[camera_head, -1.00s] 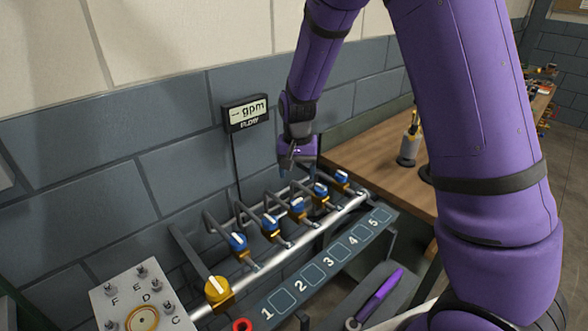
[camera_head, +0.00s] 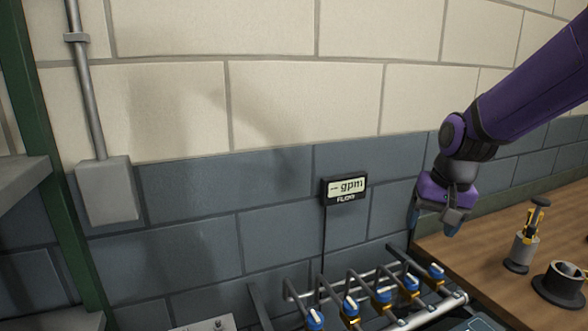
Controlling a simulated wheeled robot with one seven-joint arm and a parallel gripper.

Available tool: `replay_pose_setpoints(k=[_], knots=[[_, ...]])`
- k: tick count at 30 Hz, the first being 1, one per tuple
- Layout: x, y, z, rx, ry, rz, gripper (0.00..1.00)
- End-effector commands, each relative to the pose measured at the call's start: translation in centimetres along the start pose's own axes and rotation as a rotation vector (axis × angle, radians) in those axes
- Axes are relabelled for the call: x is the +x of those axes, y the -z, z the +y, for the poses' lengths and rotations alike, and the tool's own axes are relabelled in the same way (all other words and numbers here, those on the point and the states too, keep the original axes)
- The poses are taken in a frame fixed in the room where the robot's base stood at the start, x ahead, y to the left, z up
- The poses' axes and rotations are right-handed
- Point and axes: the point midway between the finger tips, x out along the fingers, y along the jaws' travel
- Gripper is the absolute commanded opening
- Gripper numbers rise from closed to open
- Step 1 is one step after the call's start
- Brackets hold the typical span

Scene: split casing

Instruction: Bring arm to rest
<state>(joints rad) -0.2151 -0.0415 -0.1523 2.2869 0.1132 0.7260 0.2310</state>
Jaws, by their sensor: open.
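My purple arm (camera_head: 535,85) reaches in from the right edge of the head view. My gripper (camera_head: 437,222) hangs at its end, pointing down, with its fingers apart and nothing seen between them. It is above the right end of the valve row, near the left end of the wooden bench. The valves (camera_head: 383,296) have blue knobs and sit on a grey pipe rack low in the picture. The front of the rack is cut off by the lower edge.
A flow display (camera_head: 345,188) reading "-- gpm" is on the block wall. A yellow-and-grey tool (camera_head: 524,240) and a dark ring-shaped part (camera_head: 562,284) stand on the wooden bench (camera_head: 480,255). A grey box (camera_head: 107,190) with a conduit is at the left. The upper wall is clear.

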Motion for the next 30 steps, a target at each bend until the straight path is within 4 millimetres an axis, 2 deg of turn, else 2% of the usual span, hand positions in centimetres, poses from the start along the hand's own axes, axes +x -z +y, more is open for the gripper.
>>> replay_pose_setpoints(k=[1, 6, 15, 24, 30], knots=[[-1.2, -0.6, 0.4, -0.009, 0.007, 0.016, 0.69], [-4.3, -2.9, 1.5, -0.055, 0.019, 0.060, 0.69], [-8.8, -7.5, 3.5, -0.131, 0.020, 0.144, 0.69], [-11.9, -12.6, 5.4, -0.206, -0.007, 0.232, 0.69], [-13.0, -15.5, 6.4, -0.244, -0.033, 0.280, 0.69]])
